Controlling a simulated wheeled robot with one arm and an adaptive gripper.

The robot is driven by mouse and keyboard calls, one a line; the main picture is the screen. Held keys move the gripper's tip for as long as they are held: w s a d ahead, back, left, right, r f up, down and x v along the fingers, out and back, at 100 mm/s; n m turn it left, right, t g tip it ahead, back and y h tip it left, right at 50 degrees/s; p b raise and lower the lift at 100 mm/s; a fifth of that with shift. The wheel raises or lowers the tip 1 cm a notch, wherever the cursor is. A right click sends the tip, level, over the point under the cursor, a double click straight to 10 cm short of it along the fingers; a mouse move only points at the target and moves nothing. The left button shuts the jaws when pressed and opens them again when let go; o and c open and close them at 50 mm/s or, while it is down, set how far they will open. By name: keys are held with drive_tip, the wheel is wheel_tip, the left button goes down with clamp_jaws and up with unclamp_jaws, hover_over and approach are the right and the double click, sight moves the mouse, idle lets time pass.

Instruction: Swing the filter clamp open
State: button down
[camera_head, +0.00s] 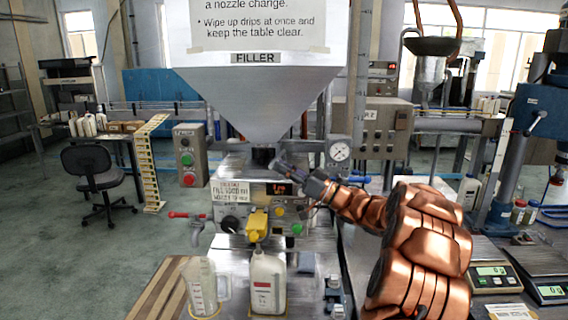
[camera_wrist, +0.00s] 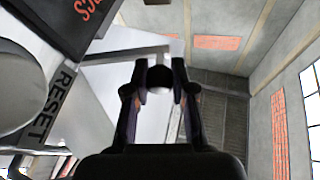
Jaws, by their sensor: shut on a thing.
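The filler's hopper (camera_head: 262,100) narrows to a dark neck (camera_head: 263,156) above the filler's front panel. My gripper (camera_head: 287,169) reaches in from the right, just right of and below that neck. In the wrist view my gripper (camera_wrist: 159,70) has its two dark fingers on either side of the round grey end of a bar, which I take for the filter clamp's handle (camera_wrist: 160,82).
A pressure gauge (camera_head: 339,151) sits close behind my gripper. Below are a yellow spout (camera_head: 257,224), a white bottle (camera_head: 268,283) and a clear jug (camera_head: 202,287). A red-handled tap (camera_head: 190,216) juts out at left. Scales (camera_head: 492,279) stand at right. The floor at left is largely free.

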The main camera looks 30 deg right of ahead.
drive_tip(key=shift+s+d+r, duration=0.1)
drive_tip(key=shift+d, duration=0.05)
idle(0.4)
drive_tip(key=c, duration=1)
unclamp_jaws()
drive_tip(key=shift+o, duration=0.2)
drive_tip(key=v, duration=1.2)
drive_tip(key=shift+d, duration=0.1)
